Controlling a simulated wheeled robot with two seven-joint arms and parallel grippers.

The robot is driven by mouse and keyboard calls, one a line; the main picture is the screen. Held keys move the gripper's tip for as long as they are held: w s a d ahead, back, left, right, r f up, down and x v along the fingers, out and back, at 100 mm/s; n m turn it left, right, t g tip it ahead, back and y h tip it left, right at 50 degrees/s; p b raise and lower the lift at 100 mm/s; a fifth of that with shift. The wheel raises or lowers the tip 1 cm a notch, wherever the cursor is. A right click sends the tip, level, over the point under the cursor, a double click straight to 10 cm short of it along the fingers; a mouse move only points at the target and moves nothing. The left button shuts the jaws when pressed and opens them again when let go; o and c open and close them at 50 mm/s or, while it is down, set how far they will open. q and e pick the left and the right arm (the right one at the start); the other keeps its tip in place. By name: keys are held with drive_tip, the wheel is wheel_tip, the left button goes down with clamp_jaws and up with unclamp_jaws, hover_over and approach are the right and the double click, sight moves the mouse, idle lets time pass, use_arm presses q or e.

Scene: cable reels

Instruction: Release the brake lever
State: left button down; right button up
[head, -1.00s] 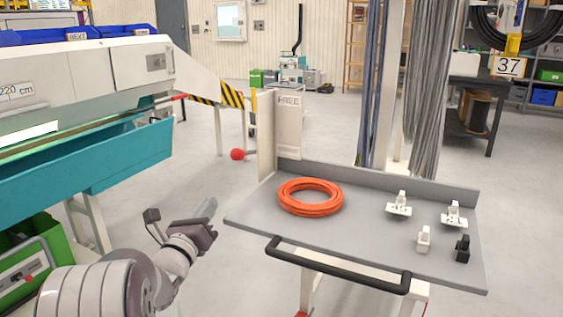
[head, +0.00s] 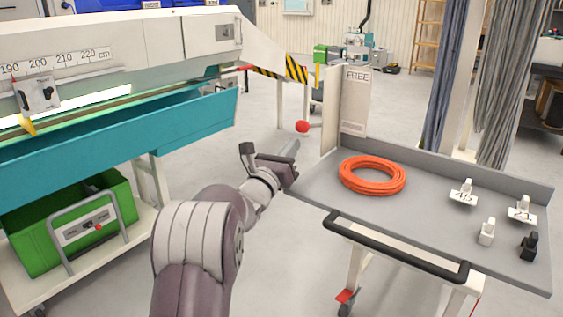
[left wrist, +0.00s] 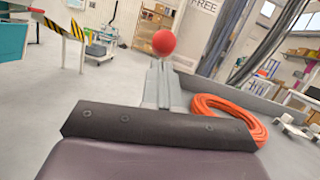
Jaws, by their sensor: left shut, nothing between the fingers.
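The brake lever shows as a red ball knob (head: 303,127) on a short rod at the left side of the upright panel marked FREE (head: 355,100). In the left wrist view the red knob (left wrist: 164,42) appears just beyond my fingertips, and its rod is mostly hidden. My left gripper (head: 291,150) is shut and empty, its fingers pointing up toward the knob. The closed fingers of my left gripper (left wrist: 161,70) also show in the left wrist view. Whether they touch the knob I cannot tell. My right gripper is in neither current view.
A grey cart top (head: 410,215) right of my gripper carries an orange cable coil (head: 372,175) and several small tagged pieces. Its black handle (head: 395,247) runs along the front. A teal-troughed measuring bench (head: 120,135) stands at left, with a green crate (head: 75,225) below.

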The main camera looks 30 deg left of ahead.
use_arm(q)
drive_tip(key=shift+x, duration=0.95)
drive_tip(key=w+r+g+p, duration=0.1)
drive_tip(key=r+p, duration=0.3)
drive_tip(key=p, duration=0.4)
drive_tip(key=w+r+g+p, duration=0.2)
drive_tip(key=r+g+p, duration=0.2)
drive_tip(key=p, duration=0.4)
drive_tip(key=w+r+g+p, duration=0.1)
drive_tip(key=r+p, duration=0.3)
drive_tip(key=p, duration=0.4)
drive_tip(key=shift+w+d+r+m+g+p, duration=0.1)
drive_tip(key=shift+w+m+g+p, duration=0.1)
drive_tip(key=shift+g, duration=0.2)
drive_tip(key=shift+w+d+m+g+p, duration=0.1)
drive_tip(key=shift+m+g, duration=0.1)
drive_tip(key=shift+g, duration=0.2)
drive_tip(key=shift+w+r+p, duration=0.25)
drive_tip(key=shift+w+p, duration=0.55)
drive_tip(key=shift+p, duration=0.05)
drive_tip(key=shift+r, duration=0.1)
